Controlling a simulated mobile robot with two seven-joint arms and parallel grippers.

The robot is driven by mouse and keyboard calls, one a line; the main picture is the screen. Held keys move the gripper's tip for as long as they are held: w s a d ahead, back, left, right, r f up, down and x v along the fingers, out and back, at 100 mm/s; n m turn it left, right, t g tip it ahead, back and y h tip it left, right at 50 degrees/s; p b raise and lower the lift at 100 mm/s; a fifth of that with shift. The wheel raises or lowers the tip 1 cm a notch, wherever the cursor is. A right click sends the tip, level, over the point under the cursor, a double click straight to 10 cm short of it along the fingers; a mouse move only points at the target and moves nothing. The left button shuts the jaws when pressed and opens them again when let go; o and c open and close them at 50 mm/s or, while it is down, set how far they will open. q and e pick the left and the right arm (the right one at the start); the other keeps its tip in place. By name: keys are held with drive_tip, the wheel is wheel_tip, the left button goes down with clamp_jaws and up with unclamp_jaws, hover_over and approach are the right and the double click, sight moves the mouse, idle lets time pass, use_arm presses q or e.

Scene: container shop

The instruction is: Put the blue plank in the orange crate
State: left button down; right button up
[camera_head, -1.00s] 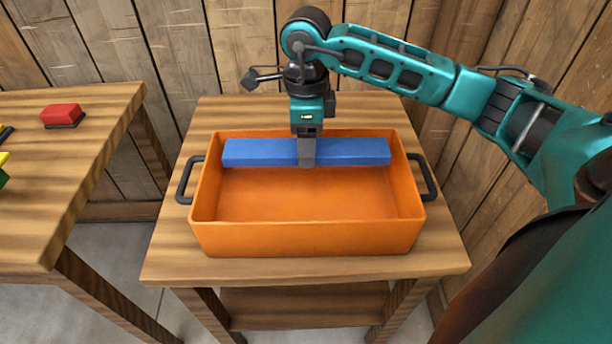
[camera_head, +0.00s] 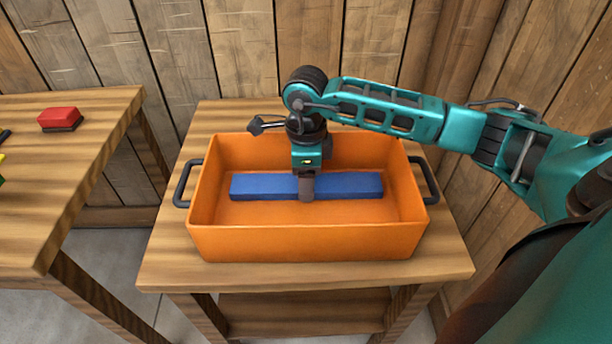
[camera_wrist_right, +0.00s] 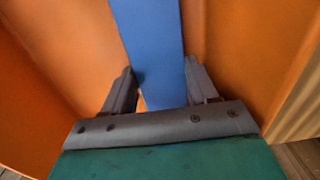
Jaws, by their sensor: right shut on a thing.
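The blue plank (camera_head: 345,186) lies level inside the orange crate (camera_head: 300,243), low and running left to right. I cannot tell whether it touches the crate's floor. My right gripper (camera_head: 307,190) reaches down into the crate and is shut on the plank's middle. In the right wrist view the plank (camera_wrist_right: 152,45) runs between the two fingers of the right gripper (camera_wrist_right: 160,92), with orange crate walls (camera_wrist_right: 235,50) on both sides. The left gripper is not in view.
The crate stands on a wooden table (camera_head: 165,262) with black handles (camera_head: 184,184) at its sides. Another table (camera_head: 60,190) at left holds a red block (camera_head: 60,117) and partly cut-off items. A plank wall (camera_head: 230,50) stands close behind.

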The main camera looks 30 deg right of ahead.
drive_tip(key=o, duration=0.9)
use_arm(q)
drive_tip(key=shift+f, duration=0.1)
use_arm(e)
drive_tip(key=shift+r, duration=0.15)
use_arm(q)
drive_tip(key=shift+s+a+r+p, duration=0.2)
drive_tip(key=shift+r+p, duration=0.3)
drive_tip(key=shift+p, duration=0.55)
use_arm(e)
wheel_tip(320, 180, up, 12)
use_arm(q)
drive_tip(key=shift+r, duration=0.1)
